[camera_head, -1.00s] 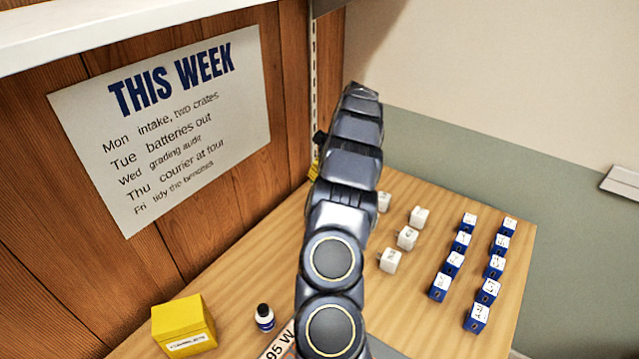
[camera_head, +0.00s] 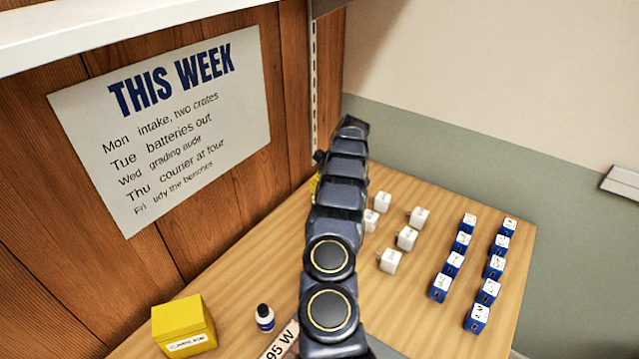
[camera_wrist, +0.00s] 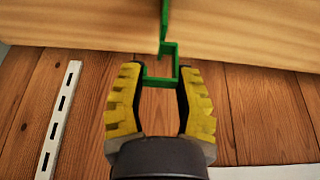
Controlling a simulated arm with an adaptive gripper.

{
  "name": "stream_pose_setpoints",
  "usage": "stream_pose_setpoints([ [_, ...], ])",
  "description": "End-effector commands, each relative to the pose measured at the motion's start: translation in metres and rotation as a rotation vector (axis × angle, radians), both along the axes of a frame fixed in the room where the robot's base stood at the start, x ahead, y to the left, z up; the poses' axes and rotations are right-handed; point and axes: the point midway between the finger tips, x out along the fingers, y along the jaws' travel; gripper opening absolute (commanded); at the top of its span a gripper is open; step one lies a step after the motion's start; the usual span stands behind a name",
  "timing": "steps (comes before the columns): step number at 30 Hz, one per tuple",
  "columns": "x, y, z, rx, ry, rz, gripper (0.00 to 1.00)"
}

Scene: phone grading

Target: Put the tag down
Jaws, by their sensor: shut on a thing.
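In the wrist view my gripper (camera_wrist: 160,92) has yellow ridged fingers, shut on a thin green tag (camera_wrist: 161,80). The tag looks like a narrow green frame between the fingertips, with a thin strip running up past the edge of the light wood bench (camera_wrist: 70,30). I cannot tell whether the tag touches the bench. In the head view my arm hides the tag and most of the gripper; only a sliver of yellow (camera_head: 315,186) shows left of the arm, near the back wall.
Several white cubes (camera_head: 407,238) stand just right of my arm. Two rows of blue-and-white blocks (camera_head: 453,264) stand farther right. A yellow box (camera_head: 183,324) and a small bottle (camera_head: 264,318) stand front left. A slotted rail (camera_wrist: 58,118) runs up the wooden wall.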

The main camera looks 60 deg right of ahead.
Motion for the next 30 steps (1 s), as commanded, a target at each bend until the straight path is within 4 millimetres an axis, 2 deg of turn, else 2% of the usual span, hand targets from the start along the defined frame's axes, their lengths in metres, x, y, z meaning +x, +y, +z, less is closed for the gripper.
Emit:
stream_pose_setpoints([
  [7,0.000,0.000,-0.003,-0.001,0.000,0.000,0.12],
  [8,0.000,0.000,-0.003,-0.001,0.000,0.000,0.41],
  [9,0.000,0.000,-0.003,-0.001,0.000,0.001,0.56],
  [18,0.000,0.000,-0.002,-0.001,0.000,0.001,0.56],
  [22,-0.001,0.000,0.005,-0.001,0.000,0.001,0.56],
  [26,-0.008,0.000,0.024,-0.002,-0.001,0.000,0.56],
  [30,-0.020,-0.001,0.053,-0.006,-0.004,0.000,0.56],
])
